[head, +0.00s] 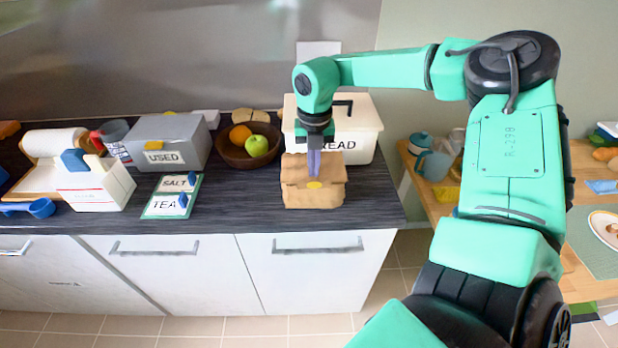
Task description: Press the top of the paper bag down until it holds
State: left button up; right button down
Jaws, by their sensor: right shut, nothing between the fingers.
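The brown paper bag (300,195) stands on the dark countertop near its right front edge, in front of the white bread box. The fingers hide the middle of the bag's top. My left gripper is not in view.
The bread box (362,118) stands close behind the bag. A fruit bowl (233,155), a grey USED box (170,143) and TEA and SALT cards (160,206) lie to the left. The counter (240,205) just left of the bag is clear. A wooden table (420,185) stands right.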

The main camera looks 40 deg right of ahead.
jog(key=shift+s+f+b, duration=0.1)
jog(key=shift+f+b, duration=0.05)
jog(key=shift+b, duration=0.15)
dwell(0.8)
jog(key=shift+r+p, duration=1.75)
jog(key=shift+r, duration=1.9)
jog(key=shift+f, duration=0.1)
